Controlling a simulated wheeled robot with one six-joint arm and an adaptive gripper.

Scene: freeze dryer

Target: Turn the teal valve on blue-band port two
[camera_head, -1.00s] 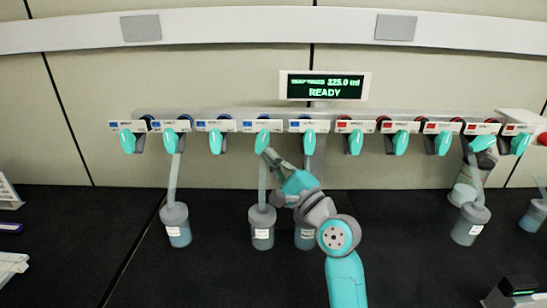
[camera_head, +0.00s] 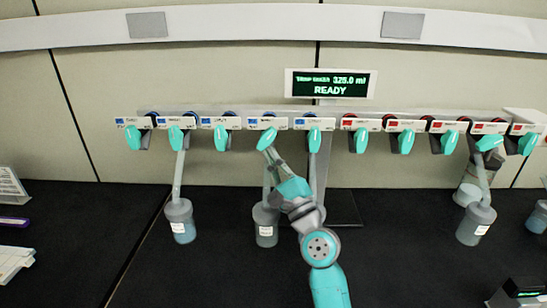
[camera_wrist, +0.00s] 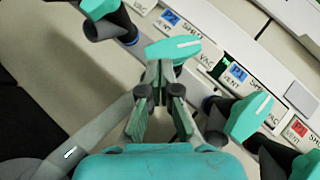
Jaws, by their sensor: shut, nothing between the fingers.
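The teal valve on blue-band port two (camera_head: 267,138) is the fourth from the left on the manifold. Its handle is tilted, leaning right at the top, while the neighbouring blue-band handles stand near upright. In the wrist view this teal handle (camera_wrist: 172,50) lies just beyond my fingertips, under the blue P2 label (camera_wrist: 171,17). My gripper (camera_head: 271,154) reaches up from below, its tips at the handle's lower end. In the wrist view my gripper (camera_wrist: 164,78) shows its fingers close together, nothing held between them. Whether the tips touch the handle is unclear.
The blue P1 valve (camera_wrist: 248,117) is close on the right in the wrist view; another teal valve (camera_wrist: 100,8) is at upper left. A flask (camera_head: 266,228) hangs below port two, beside my arm. A display (camera_head: 331,84) above reads READY.

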